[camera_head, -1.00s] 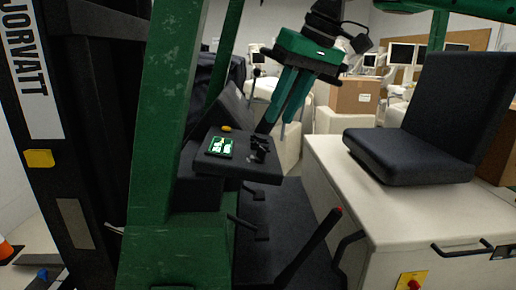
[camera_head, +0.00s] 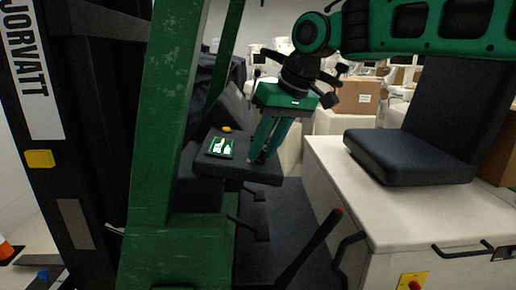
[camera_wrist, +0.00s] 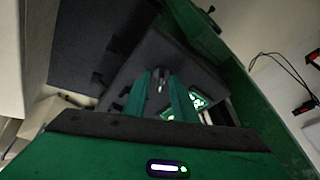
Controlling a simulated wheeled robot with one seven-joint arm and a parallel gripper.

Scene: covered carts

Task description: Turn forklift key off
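The forklift's black dashboard panel (camera_head: 210,165) carries a lit green-and-white display (camera_head: 220,147). In the wrist view, a small greyish piece that looks like the key (camera_wrist: 160,80) shows on the panel between my fingertips. The key is hidden behind the fingers in the head view. My gripper (camera_head: 260,156) points down at the right part of the panel, with its tips close to the surface. In the wrist view its two green fingers (camera_wrist: 160,88) stand apart, one on each side of the key. I cannot tell whether they touch it.
A green forklift pillar (camera_head: 170,110) stands left of the panel. A black seat (camera_head: 415,155) on a white base is at the right. A lever with a red tip (camera_head: 338,212) rises in front. A yellow button (camera_head: 227,128) is on the panel's far edge.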

